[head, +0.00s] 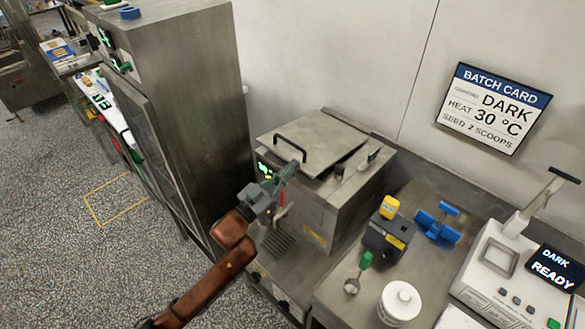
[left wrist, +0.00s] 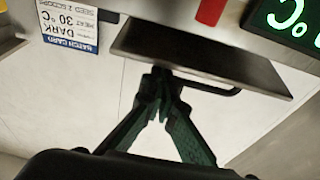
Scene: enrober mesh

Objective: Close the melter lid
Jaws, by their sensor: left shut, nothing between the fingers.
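The melter (head: 312,207) is a steel box on the counter. Its flat grey lid (head: 325,138) lies over the top with a dark bar handle (head: 290,147) along the front left; I cannot tell whether it sits fully down. The lid also shows as a dark slab in the upside-down left wrist view (left wrist: 200,58), with its handle (left wrist: 215,88) partly behind my fingers. My left gripper (head: 288,170) is shut and empty just in front of the lid's front edge, near the handle; contact is unclear. It also shows in the left wrist view (left wrist: 162,82). My right gripper is not in view.
A tall steel cabinet (head: 195,95) stands left of the melter. To the right on the counter are a dark box with a yellow top (head: 388,238), a blue item (head: 437,222), a green-handled scoop (head: 358,272), a white jar (head: 400,302) and a scale (head: 500,270). A batch card (head: 493,108) hangs behind.

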